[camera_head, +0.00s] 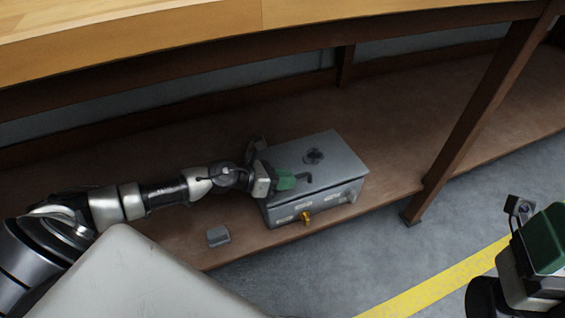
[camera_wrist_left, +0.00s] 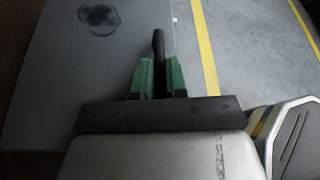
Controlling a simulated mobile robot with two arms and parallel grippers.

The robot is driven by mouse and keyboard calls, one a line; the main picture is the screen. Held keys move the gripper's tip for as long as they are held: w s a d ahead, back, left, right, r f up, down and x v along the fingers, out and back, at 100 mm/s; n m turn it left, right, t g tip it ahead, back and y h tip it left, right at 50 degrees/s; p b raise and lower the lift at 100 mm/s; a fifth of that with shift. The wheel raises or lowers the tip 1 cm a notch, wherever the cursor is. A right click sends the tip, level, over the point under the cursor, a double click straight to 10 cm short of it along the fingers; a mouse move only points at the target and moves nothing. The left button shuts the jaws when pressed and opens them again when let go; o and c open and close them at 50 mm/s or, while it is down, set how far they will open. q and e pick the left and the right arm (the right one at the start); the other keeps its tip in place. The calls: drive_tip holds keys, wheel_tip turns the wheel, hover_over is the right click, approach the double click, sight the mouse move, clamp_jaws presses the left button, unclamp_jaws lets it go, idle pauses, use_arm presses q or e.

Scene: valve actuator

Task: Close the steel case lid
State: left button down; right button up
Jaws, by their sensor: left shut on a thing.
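The steel case (camera_head: 282,214) stands on the brown lower shelf in the head view. Its grey lid (camera_head: 335,152) lies over the top, looking flat or nearly so; whether a small gap is left I cannot tell. A round dark mark is on the lid, which also shows in the left wrist view (camera_wrist_left: 60,70). My left gripper (camera_head: 289,181) is over the lid's near left part, its green fingers shut on a dark handle (camera_head: 307,178). The handle sticks out beyond the fingers in the left wrist view (camera_wrist_left: 158,45). My right gripper (camera_head: 545,240) is at the lower right, away from the case.
A small grey block (camera_head: 218,235) lies on the shelf (camera_head: 190,249) left of the case. A brass fitting (camera_head: 306,217) sticks out of the case front. The wooden bench top (camera_head: 200,30) overhangs the shelf, and a brown leg (camera_head: 480,115) stands to the right. Floor in front is clear.

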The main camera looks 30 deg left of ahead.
use_arm(q)
drive_tip(key=shift+s+d+f+m, duration=0.15)
drive_tip(key=shift+f+m, duration=0.05)
drive_tip(key=shift+f, duration=0.3)
drive_tip(key=shift+s+d+f+m, duration=0.1)
drive_tip(key=shift+s+f+m, duration=0.1)
drive_tip(key=shift+f, duration=0.4)
drive_tip(key=c, duration=1.2)
unclamp_jaws()
drive_tip(key=shift+o, duration=0.2)
drive_tip(key=shift+w, duration=0.1)
drive_tip(key=p+v, duration=0.1)
drive_tip(key=v, duration=0.9)
drive_tip(key=shift+s+r, duration=0.35)
